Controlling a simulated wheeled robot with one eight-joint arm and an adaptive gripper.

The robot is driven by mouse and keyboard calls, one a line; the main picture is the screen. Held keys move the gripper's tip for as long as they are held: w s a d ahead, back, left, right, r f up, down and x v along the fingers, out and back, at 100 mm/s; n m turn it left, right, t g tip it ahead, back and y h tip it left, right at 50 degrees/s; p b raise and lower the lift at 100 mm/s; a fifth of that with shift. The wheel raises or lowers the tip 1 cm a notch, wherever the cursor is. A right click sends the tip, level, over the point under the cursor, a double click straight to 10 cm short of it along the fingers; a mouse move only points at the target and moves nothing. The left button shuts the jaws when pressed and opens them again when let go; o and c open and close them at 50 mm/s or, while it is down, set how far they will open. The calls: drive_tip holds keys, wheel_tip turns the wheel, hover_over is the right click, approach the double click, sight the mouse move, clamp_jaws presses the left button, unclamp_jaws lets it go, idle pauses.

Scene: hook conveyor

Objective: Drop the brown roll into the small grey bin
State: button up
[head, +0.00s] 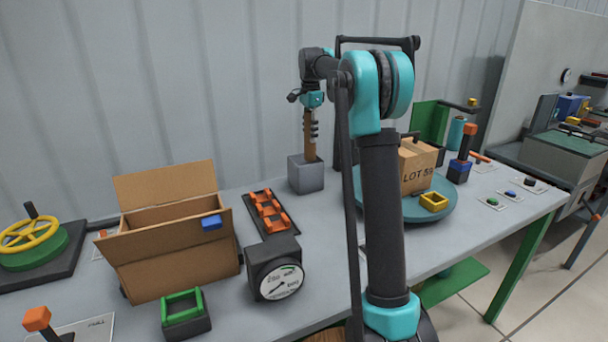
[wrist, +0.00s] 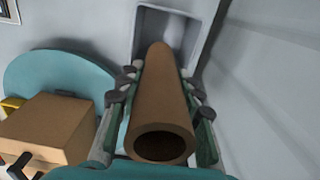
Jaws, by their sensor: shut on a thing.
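The brown roll (wrist: 162,103) is a hollow cardboard tube. My gripper (wrist: 160,85) is shut around it, with fingers on both sides. In the head view my gripper (head: 311,120) hangs over the small grey bin (head: 306,176) and the brown roll (head: 309,135) stands upright below it. The roll's lower end is at the bin's opening; the bin's front wall hides whether it touches the bottom. In the wrist view the roll's far end points into the grey bin (wrist: 190,19), toward its left side.
A turntable (head: 430,208) with a LOT-marked box (head: 417,166) stands right of the bin. An orange-part tray (head: 270,213), a dial gauge (head: 275,268) and an open cardboard box (head: 180,250) lie to the left. The wall is close behind the bin.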

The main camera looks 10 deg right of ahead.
sight(310, 120)
drive_tip(key=shift+w+f, duration=0.15)
drive_tip(key=shift+f, duration=3.7)
drive_tip(key=o, duration=1.2)
wheel_tip(310, 120, up, 12)
drive_tip(key=shift+r, duration=0.1)
